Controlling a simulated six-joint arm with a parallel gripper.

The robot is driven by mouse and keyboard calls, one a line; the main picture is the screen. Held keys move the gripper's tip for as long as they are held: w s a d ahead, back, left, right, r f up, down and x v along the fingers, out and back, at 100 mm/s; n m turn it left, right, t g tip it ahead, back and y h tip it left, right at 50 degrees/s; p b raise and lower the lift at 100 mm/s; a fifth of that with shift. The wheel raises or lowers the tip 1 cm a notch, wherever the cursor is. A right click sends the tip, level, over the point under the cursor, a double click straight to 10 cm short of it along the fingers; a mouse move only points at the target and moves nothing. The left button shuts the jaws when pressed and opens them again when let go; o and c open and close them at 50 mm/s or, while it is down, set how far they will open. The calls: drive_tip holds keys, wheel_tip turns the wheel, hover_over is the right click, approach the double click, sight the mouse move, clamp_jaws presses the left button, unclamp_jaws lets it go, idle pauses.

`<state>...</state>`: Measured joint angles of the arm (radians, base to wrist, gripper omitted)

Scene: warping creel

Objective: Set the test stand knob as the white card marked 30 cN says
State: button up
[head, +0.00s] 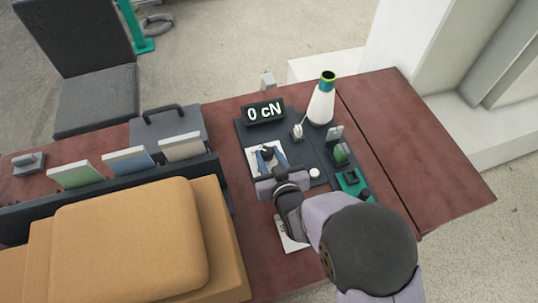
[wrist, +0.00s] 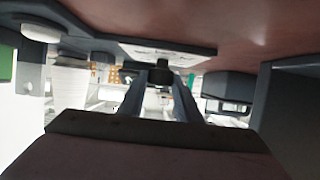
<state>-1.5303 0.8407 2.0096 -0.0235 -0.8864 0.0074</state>
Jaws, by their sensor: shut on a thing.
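The test stand (head: 245,135) is a dark plate on the red-brown table, with a display (head: 264,112) reading "0 cN". A white dial face (head: 253,165) lies on its left part. My gripper (head: 268,155) is over this face and hides most of it. In the wrist view my gripper (wrist: 158,76) is shut on the dark knob (wrist: 132,72), with the white face beside it. The knob's pointer and setting cannot be made out. A white card (head: 291,241) lies on the table, partly under my arm; its print is not readable.
A white yarn cone (head: 321,105) with a dark green top stands on the stand's back right. A green block (head: 350,180) is at its right.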

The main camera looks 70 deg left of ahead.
sight(266, 157)
drive_tip(key=shift+s+a+r+m+t+b, duration=0.15)
drive_tip(key=shift+m+t+b, duration=0.1)
drive_tip(key=shift+m+t, duration=0.45)
drive_tip(key=shift+s+d+m+t+b, duration=0.1)
drive_tip(key=shift+s+m+t+b, duration=0.1)
drive_tip(key=shift+m+t, duration=0.5)
drive_tip(key=shift+a+m+t+h, duration=0.1)
drive_tip(key=shift+m+t+h, duration=0.3)
drive_tip(key=shift+m+t, duration=0.45)
drive_tip(key=shift+t, duration=0.35)
drive_tip(key=o, duration=1.1)
drive_tip(key=shift+c, duration=0.2)
wheel_tip(266, 157, up, 10)
